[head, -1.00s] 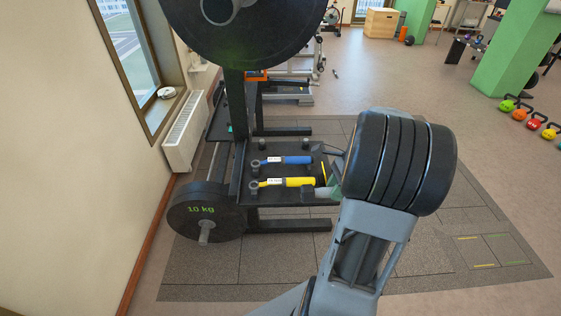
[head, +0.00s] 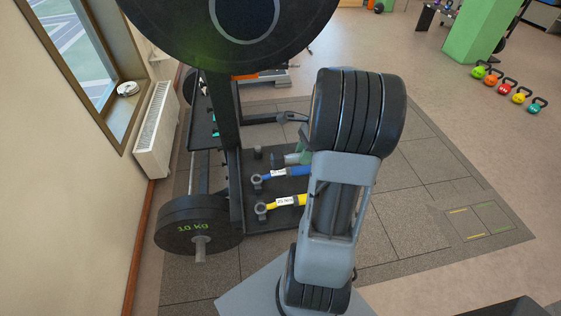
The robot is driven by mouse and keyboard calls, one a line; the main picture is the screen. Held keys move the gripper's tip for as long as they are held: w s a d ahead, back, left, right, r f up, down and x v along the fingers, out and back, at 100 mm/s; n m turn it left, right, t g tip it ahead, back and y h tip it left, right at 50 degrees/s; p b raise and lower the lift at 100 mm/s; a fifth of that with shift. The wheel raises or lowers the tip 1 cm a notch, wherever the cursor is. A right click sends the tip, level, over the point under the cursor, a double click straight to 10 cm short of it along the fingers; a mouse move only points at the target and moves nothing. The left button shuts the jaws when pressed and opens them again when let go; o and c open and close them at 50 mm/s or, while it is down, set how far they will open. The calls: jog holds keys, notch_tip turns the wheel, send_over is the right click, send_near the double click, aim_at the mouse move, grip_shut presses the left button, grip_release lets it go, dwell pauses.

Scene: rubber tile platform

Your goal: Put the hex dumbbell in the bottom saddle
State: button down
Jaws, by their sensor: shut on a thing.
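The dumbbell's right end is hidden. It lies above the far part of the black rack shelf (head: 262,222), just behind a blue-handled piece (head: 270,175) in the picture. A yellow-handled piece (head: 287,201) lies nearer. I cannot tell whether the dumbbell touches the shelf. The bottom saddle cannot be made out clearly.
A black rack upright (head: 224,110) stands left of the shelf. A large plate (head: 170,30) hangs at the top, and a 10 kg plate (head: 178,232) sits low at the left. A radiator (head: 155,130) lines the wall. The tiled floor (head: 420,190) at the right is clear.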

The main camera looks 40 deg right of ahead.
jog(key=w+f, duration=0.2)
jog(key=w, duration=0.1)
jog(key=w+f+p, duration=0.1)
jog(key=w+f, duration=0.2)
jog(key=w, duration=0.1)
jog(key=w+f+p, duration=0.1)
jog(key=w+f, duration=0.2)
jog(key=w, duration=0.1)
jog(key=shift+w+f, duration=0.2)
jog(key=shift+f, duration=0.25)
jog(key=shift+f+p, duration=0.55)
jog(key=shift+f, duration=0.9)
jog(key=shift+f, duration=0.3)
jog(key=c, duration=0.8)
grip_release()
